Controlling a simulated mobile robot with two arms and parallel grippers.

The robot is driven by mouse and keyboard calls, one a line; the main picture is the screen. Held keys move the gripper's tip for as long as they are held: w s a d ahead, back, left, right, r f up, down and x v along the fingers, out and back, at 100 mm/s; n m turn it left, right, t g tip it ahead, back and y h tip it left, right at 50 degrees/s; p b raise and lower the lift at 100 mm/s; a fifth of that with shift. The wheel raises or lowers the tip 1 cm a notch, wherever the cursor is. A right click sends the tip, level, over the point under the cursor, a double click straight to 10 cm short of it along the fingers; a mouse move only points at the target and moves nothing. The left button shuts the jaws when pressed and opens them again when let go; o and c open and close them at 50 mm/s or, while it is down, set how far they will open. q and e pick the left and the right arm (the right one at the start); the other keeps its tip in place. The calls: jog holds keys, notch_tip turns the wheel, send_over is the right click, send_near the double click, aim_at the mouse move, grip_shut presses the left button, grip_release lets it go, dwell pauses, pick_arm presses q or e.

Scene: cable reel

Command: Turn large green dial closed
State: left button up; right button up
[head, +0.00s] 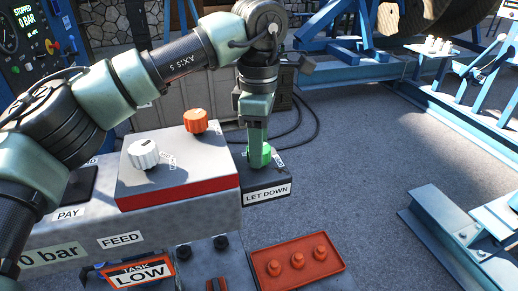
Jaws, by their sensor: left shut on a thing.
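The large green dial (260,155) sits on the dark block labelled LET DOWN at the right end of the control console. My left arm comes in from the left, arches over the console and points straight down. My left gripper (258,143) is shut on the green dial from above. The arm and gripper hide the dial's top, so its pointer mark cannot be seen. My right gripper is not in view.
A white dial (144,154) and an orange dial (195,121) stand on the raised red-edged box, left of the green dial. A red tray (297,264) with red knobs lies in front. Blue steel frames stand to the right on open grey floor.

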pick_arm(q)
jog(key=n+b, duration=0.2)
jog(key=n, duration=0.4)
jog(key=shift+n, duration=0.3)
jog(key=n+b, duration=0.1)
jog(key=n, duration=0.3)
jog(key=shift+n, duration=1.1)
jog(key=o, duration=1.4)
notch_tip(320, 180, up, 8)
jog(key=shift+f+b, duration=0.1)
jog(key=shift+b, duration=0.35)
